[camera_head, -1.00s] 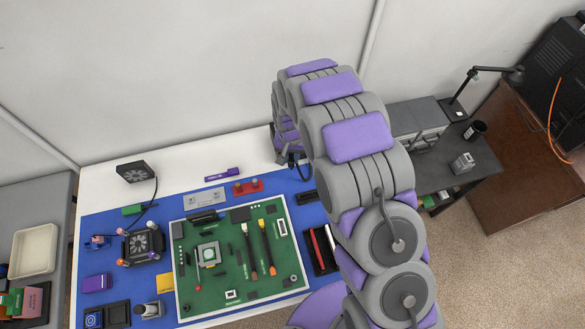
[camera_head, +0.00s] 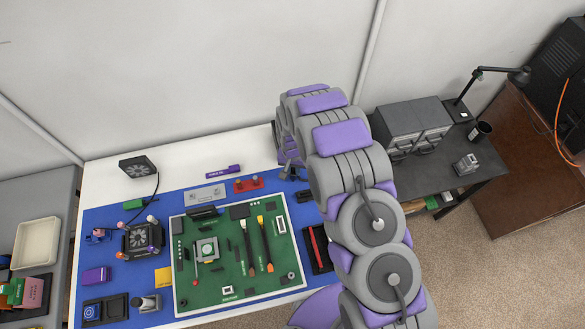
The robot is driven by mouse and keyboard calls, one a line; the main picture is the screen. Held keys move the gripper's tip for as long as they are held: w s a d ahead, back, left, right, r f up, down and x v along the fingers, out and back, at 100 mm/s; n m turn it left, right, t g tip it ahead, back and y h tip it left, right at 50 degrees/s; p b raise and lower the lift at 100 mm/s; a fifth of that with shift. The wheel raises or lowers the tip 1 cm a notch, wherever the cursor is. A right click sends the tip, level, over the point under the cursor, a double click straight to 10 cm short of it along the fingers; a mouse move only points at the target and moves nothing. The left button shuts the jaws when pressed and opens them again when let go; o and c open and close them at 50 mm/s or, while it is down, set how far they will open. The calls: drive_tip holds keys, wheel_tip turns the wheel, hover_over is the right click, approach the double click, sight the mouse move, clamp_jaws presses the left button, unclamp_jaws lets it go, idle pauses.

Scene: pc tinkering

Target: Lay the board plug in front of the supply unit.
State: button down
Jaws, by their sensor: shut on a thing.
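My gripper (camera_head: 289,172) is low over the back right of the blue mat, partly covered by my own arm. It is shut on a small dark piece that I take to be the board plug; its shape is mostly hidden. A black edge (camera_head: 275,137) shows just left of my arm at the table's back. It may be part of the supply unit, but my arm covers the rest and I cannot tell.
The green circuit board (camera_head: 215,275) fills the middle of the blue mat (camera_head: 120,215). A red part (camera_head: 249,185), a grey plate (camera_head: 204,195) and a purple stick (camera_head: 223,171) lie behind it. A fan (camera_head: 138,168) stands back left. A black tray (camera_head: 317,250) is at the right.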

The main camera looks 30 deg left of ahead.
sight(292, 169)
drive_tip(key=c, duration=1.3)
unclamp_jaws()
drive_tip(key=shift+f, duration=0.1)
drive_tip(key=shift+o, duration=1.4)
drive_tip(key=shift+a, duration=0.4)
drive_tip(key=shift+o, duration=0.6)
drive_tip(key=shift+a+f, duration=0.2)
drive_tip(key=shift+a, duration=0.2)
drive_tip(key=shift+d+r, duration=0.3)
drive_tip(key=shift+d, duration=0.05)
drive_tip(key=shift+d+r, duration=0.2)
drive_tip(key=shift+r, duration=0.45)
wheel_tip(292, 169, up, 10)
drive_tip(key=p, duration=0.1)
drive_tip(key=shift+a+r, duration=0.2)
drive_tip(key=shift+r, duration=0.05)
drive_tip(key=shift+r, duration=0.1)
